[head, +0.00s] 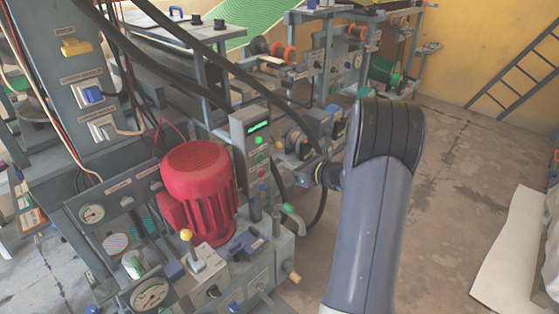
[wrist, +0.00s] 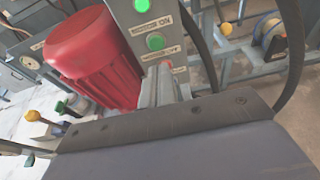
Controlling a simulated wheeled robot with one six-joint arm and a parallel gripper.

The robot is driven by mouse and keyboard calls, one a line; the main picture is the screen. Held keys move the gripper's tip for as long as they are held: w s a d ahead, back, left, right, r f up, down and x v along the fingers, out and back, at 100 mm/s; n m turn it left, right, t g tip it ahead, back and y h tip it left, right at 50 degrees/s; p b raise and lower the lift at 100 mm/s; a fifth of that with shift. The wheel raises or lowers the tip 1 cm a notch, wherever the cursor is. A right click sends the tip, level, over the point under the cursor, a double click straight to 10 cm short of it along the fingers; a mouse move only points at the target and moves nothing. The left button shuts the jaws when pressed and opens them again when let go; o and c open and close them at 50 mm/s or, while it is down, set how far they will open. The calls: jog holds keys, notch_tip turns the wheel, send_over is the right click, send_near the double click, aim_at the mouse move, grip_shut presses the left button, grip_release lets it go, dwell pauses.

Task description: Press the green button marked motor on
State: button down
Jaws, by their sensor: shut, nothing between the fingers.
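A grey control box (head: 252,150) stands upright beside a red motor, with a lit green display on its upper face. In the wrist view, the green button (wrist: 156,41) sits between a label reading MOTOR ON and a label reading MOTOR OFF. Another green round piece (wrist: 141,5) is above the MOTOR ON label, and a bit of red shows below MOTOR OFF. My gripper (wrist: 166,84) is shut and empty, its fingers pointing at the box's lower face, below the green button.
The red motor (head: 200,185) is left of the box; it also shows in the wrist view (wrist: 95,55). A yellow-knobbed lever (head: 190,245) and gauges stand in front. Dark hoses run close behind and beside the box.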

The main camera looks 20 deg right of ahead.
jog(key=shift+v, duration=1.25)
jog(key=shift+f, duration=0.1)
